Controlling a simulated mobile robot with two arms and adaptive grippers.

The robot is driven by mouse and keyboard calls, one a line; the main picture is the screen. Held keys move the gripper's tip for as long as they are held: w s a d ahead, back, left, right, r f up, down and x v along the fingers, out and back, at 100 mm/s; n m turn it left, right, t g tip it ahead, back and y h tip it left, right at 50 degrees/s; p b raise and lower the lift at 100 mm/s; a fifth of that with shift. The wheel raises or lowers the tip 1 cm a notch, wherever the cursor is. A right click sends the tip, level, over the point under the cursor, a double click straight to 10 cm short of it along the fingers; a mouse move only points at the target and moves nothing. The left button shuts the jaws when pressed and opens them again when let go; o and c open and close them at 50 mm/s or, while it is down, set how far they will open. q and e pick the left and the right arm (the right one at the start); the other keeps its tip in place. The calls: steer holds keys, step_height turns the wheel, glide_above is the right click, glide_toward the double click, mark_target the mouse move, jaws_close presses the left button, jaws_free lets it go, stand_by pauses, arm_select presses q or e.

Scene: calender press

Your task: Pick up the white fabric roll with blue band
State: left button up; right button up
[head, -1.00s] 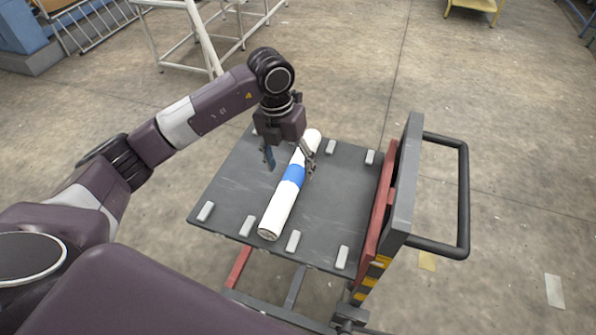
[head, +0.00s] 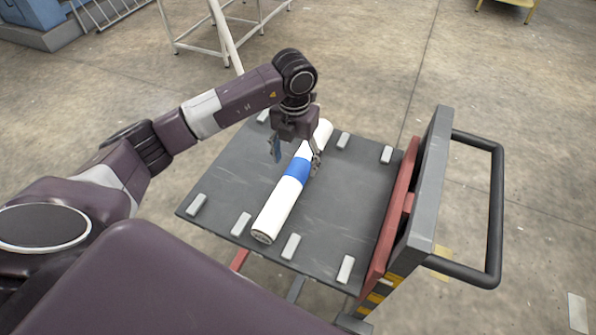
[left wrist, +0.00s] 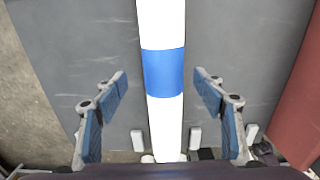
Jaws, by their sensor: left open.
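The white fabric roll (head: 279,211) with a blue band (head: 297,171) lies slantwise on the dark top of a cart (head: 345,215) in the head view. The roll also shows in the left wrist view (left wrist: 161,22), running up and down with its blue band (left wrist: 163,72) in the middle. My left gripper (head: 296,158) is above the roll near the band, pointing down. In the left wrist view its open fingers (left wrist: 161,88) stand on both sides of the roll, apart from it. The roll's far part is partly hidden behind the gripper in the head view. My right gripper is not in view.
Several small light blocks (head: 346,269) stand along the cart top's edges. A grey and red upright end with a black handle (head: 497,215) rises at the cart's right. A white frame table (head: 226,35) stands behind on the concrete floor.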

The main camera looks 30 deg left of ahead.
mark_target(297, 166)
arm_select(q)
steer(key=f, duration=0.1)
steer(key=f+p, duration=0.1)
steer(key=f, duration=0.1)
steer(key=f+p, duration=0.1)
steer(key=shift+w+d+f, duration=0.15)
steer(key=shift+d+f, duration=0.1)
steer(key=shift+d, duration=0.05)
steer(key=shift+f, duration=0.25)
steer(key=shift+r, duration=0.1)
steer(key=c, duration=1.6)
steer(key=shift+c, duration=0.2)
